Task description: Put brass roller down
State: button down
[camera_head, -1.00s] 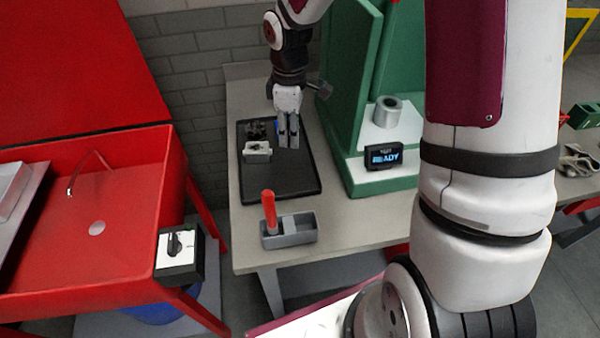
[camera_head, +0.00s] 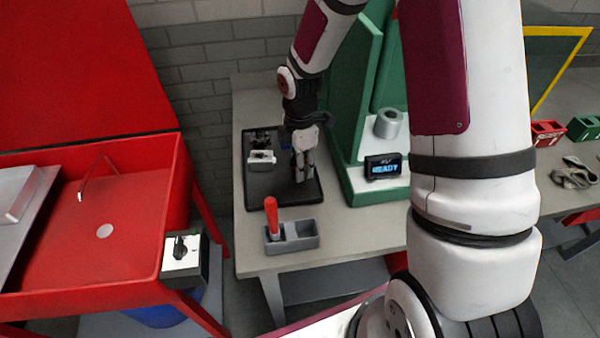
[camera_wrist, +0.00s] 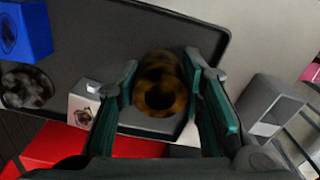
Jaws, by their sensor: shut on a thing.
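My gripper (camera_wrist: 160,100) is shut on the brass roller (camera_wrist: 150,78), a brown-gold mottled cylinder with a dark hole in its near end. The roller sits between the two green-lined fingers in the wrist view. In the head view my gripper (camera_head: 302,172) points down over the right part of the black tray (camera_head: 262,195), and the roller cannot be made out there. Whether the roller touches the tray cannot be told.
A white-grey block (camera_head: 262,157) and a dark part stand on the tray's left side. A blue block (camera_wrist: 24,30) shows in the wrist view. A grey bin with a red handle (camera_head: 271,215) stands in front. The green press (camera_head: 355,120) with a grey cylinder (camera_head: 388,124) is right.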

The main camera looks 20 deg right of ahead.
jog(key=shift+f, duration=1.7)
jog(key=shift+f, duration=0.2)
jog(key=c, duration=1.1)
grip_release()
jog(key=shift+r, duration=0.1)
